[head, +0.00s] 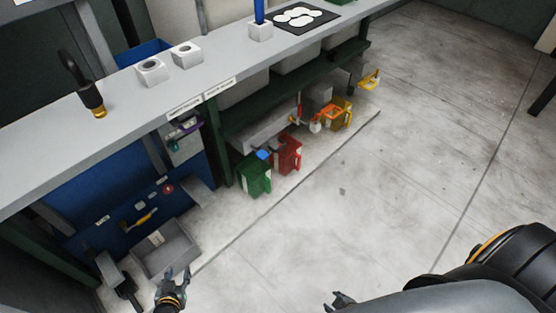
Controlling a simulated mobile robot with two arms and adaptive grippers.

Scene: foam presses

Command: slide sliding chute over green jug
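The green jug (254,177) stands on the floor under the bench, first in a row with a red jug (289,155) and a yellow jug (342,113). A grey trough-like part (262,131) runs beneath the green shelf above the jugs; it may belong to the sliding chute, but I cannot tell for sure. A small blue piece (263,154) shows just above the green jug. My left gripper (173,274) is at the bottom, open and empty, apart from the jugs. My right gripper (340,298) shows only partly at the bottom edge; its fingers are unclear.
A grey open bin (168,250) lies near my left gripper, beside a blue panel (120,207) with small controls. The grey bench top (210,75) carries white blocks and a black nozzle. An orange handle (331,112) sticks out near the yellow jug. The floor (400,150) at right is clear.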

